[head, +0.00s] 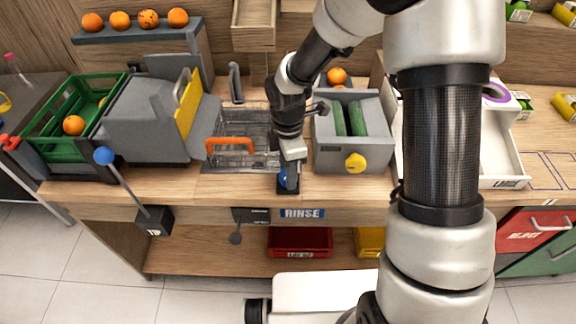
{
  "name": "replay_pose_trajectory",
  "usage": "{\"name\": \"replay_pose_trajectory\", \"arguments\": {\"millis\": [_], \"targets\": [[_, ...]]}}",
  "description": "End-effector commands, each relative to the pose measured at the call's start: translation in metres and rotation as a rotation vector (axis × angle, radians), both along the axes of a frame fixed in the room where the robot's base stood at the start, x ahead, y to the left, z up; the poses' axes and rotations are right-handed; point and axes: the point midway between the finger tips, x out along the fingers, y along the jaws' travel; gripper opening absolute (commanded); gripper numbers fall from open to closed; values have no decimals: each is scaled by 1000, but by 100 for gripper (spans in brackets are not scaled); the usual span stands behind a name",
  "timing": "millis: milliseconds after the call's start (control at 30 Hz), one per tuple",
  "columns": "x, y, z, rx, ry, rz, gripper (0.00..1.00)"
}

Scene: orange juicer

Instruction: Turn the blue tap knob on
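The blue tap knob (283,181) shows as a small patch of blue at the counter's front edge, just above the RINSE sign (302,213). Most of it is hidden by my gripper. My gripper (289,182) points down right at the knob, with its fingers over or around it. I cannot tell whether they touch it or whether they are open or shut. The grey tap spout (235,83) stands behind the sink (240,130), left of my arm. I see no clear water stream.
A wire basket with an orange handle (230,145) sits in the sink, left of my gripper. A grey box with a yellow knob (355,162) stands close on the right. A blue-ball lever (104,156) sticks up at the left. A red bin (300,241) is below.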

Motion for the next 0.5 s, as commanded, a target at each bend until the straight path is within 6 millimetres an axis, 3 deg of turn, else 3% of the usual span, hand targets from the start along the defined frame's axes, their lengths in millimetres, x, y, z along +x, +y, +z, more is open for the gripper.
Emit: {"name": "replay_pose_trajectory", "arguments": {"millis": [500], "targets": [[0,0,3,0,0,394,16]]}}
